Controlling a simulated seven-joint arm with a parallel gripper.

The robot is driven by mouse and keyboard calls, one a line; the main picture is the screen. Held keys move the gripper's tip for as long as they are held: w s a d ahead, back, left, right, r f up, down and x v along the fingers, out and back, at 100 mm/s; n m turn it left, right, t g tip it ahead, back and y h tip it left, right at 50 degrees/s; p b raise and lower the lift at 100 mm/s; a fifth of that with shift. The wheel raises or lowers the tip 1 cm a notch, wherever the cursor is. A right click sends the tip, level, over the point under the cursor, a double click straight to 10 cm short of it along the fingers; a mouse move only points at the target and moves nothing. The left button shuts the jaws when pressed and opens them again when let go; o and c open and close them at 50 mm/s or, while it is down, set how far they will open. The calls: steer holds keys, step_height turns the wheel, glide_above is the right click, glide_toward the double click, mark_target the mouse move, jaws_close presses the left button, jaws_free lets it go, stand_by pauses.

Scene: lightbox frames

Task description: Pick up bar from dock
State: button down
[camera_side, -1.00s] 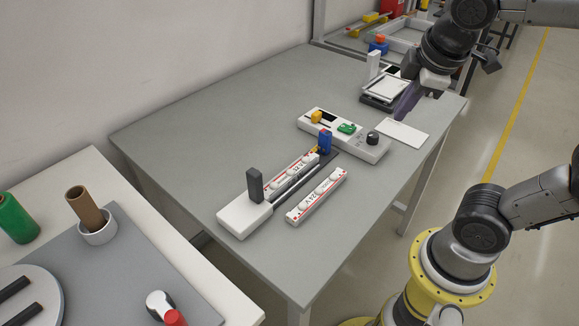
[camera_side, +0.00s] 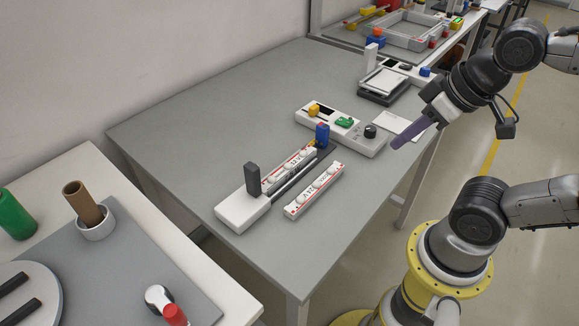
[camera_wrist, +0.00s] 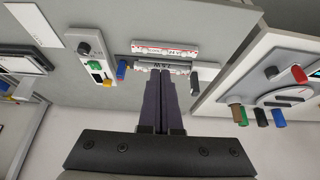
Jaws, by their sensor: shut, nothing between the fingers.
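A white bar with red markings and round domes (camera_side: 289,170) lies in the dock, whose white end block (camera_side: 241,213) carries a dark upright post (camera_side: 252,179). A blue clamp piece (camera_side: 322,135) stands at the dock's far end. A similar white bar, the 24 V one (camera_side: 314,191), lies on the table beside the dock. My gripper (camera_side: 396,145), with long purple-grey fingers, is shut and empty, above the table's right edge and apart from both bars. In the wrist view my fingers (camera_wrist: 161,76) point toward the dock and partly cover it; the 24 V bar (camera_wrist: 165,47) shows beyond.
A white control box with a green switch and black knob (camera_side: 343,130) stands behind the bars. A white card (camera_side: 392,122) and a scale (camera_side: 388,84) lie farther back. A second table (camera_side: 140,265) with tubes is at lower left. The grey table's left half is clear.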

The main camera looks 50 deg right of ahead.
steer(key=c, duration=1.6)
jaws_free()
steer(key=shift+c, duration=2.2)
jaws_free()
